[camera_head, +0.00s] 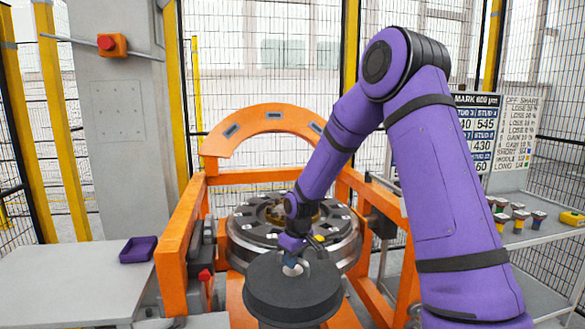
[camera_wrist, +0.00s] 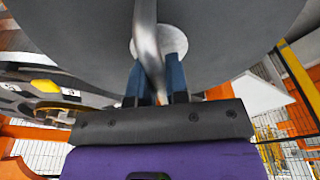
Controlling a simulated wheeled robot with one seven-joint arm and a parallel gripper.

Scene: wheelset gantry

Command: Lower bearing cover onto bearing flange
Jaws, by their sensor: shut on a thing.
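The bearing cover (camera_head: 292,297) is a thick dark grey disc, level, with a pale hub and a handle on top. My gripper (camera_head: 293,264) is shut on that handle; in the wrist view its blue fingers (camera_wrist: 157,82) close on the metal handle (camera_wrist: 148,45) below the broad grey disc. The bearing flange (camera_head: 296,238) appears to be the round steel assembly with a bolted rim and a brassy centre, inside the orange frame. The cover is in front of it and overlaps its near edge in the head view. The cover hides what lies beneath, so the gap cannot be told.
The orange frame (camera_head: 183,240) with its arch (camera_head: 265,122) surrounds the assembly. A grey bench (camera_head: 70,285) with a purple tray (camera_head: 138,249) is at left. A shelf (camera_head: 540,238) with several small coloured parts is at right. A grey column (camera_head: 115,110) and mesh fencing stand behind.

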